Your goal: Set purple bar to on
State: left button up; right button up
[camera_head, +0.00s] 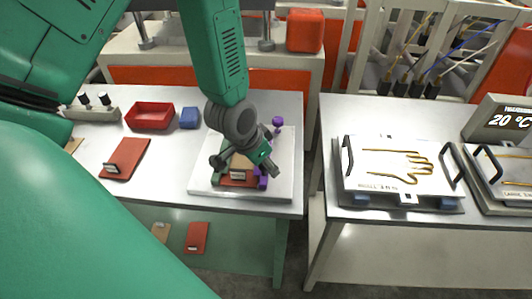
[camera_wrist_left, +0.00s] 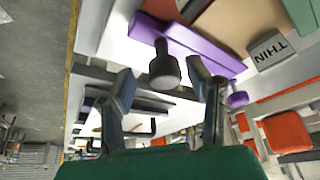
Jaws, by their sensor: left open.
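The purple bar (camera_head: 262,183) lies along the right side of a small fixture on a white plate (camera_head: 283,180). My left arm partly hides it in the head view. In the left wrist view the purple bar (camera_wrist_left: 195,42) runs diagonally, with a dark round-ended handle (camera_wrist_left: 164,66) standing off it. My left gripper (camera_wrist_left: 160,85) is open, its two fingers apart on either side of the handle. I cannot tell whether they touch it. In the head view the left gripper (camera_head: 266,168) is over the fixture. My right gripper is not in view.
A purple knob (camera_head: 278,121) stands behind. A red bin (camera_head: 150,116), a blue block (camera_head: 189,118) and a red board (camera_head: 125,158) lie left. A glove-outline plate (camera_head: 400,165) is on the right table.

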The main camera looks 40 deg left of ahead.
pick_arm(q)
jog(key=shift+a+r, duration=0.3)
jog(key=shift+r, duration=0.05)
jog(key=d+v, duration=0.2)
jog(key=v, duration=0.9)
jog(key=s+f+n+g+y, duration=0.1)
jog(key=s+f+n+g, duration=0.25)
jog(key=s+f, duration=1.8)
jog(key=w+f+m+b, duration=0.1)
jog(key=w+f+b, duration=0.3)
jog(key=f+b, duration=0.8)
jog(key=shift+w+d+f, duration=0.2)
jog(key=shift+d+f, duration=0.05)
jog(key=shift+f, duration=0.45)
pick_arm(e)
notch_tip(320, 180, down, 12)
